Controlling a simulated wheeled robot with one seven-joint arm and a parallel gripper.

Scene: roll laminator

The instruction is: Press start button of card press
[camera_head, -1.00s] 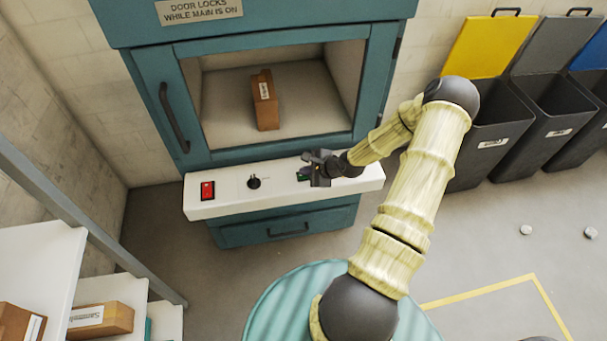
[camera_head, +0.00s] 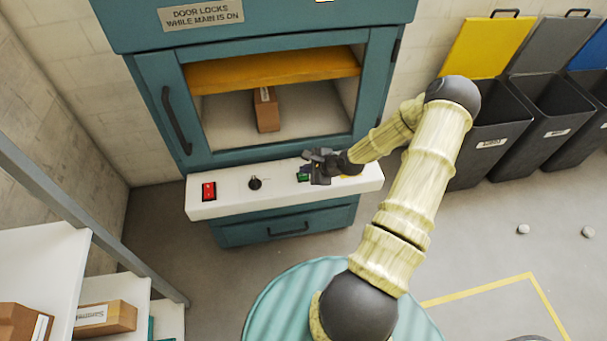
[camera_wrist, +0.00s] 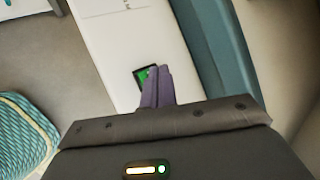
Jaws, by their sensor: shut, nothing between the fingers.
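The card press (camera_head: 158,120) is a teal machine with a windowed chamber and a white control panel (camera_head: 225,206) below it. A green button (camera_head: 303,177) is on the panel, right of a black knob (camera_head: 255,183) and a red switch (camera_head: 209,191). My gripper (camera_head: 316,170) is shut and empty at the green button, partly covering it. In the wrist view the fingertips (camera_wrist: 158,72) overlap the green button (camera_wrist: 143,74); I cannot tell whether they touch it. A brown box (camera_head: 266,113) lies in the chamber under a yellow plate (camera_head: 270,70).
Bins with yellow, grey and blue lids stand at the right, the nearest being a dark bin (camera_head: 490,125). A white shelf (camera_head: 45,265) with boxes is at the lower left. Two small pale pieces lie on the floor at the right. A yellow patch (camera_head: 350,177) shows on the panel beside my gripper.

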